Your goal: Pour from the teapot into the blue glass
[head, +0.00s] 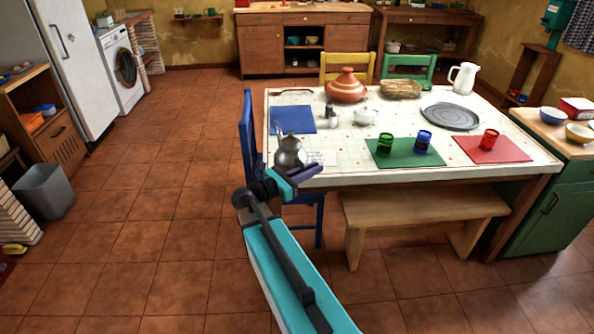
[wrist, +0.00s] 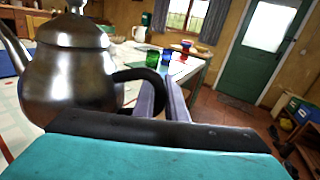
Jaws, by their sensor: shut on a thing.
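A shiny metal teapot (head: 290,158) is at the table's near left corner in the head view. It fills the left of the wrist view (wrist: 72,85), upright, with its spout to the left. My gripper (head: 308,178) is shut on the teapot's black handle, beside the pot's body. In the wrist view its fingers (wrist: 165,95) lie at the handle. The blue glass (head: 423,142) stands upright on a green mat (head: 405,160), well to the right of the teapot. Whether the teapot touches the table I cannot tell.
A green glass (head: 384,145) stands left of the blue glass, and a red glass (head: 489,140) on a red mat (head: 505,153). Behind are a grey plate (head: 450,116), a white jug (head: 463,78) and a clay pot (head: 345,88). A bench (head: 425,208) stands before the table.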

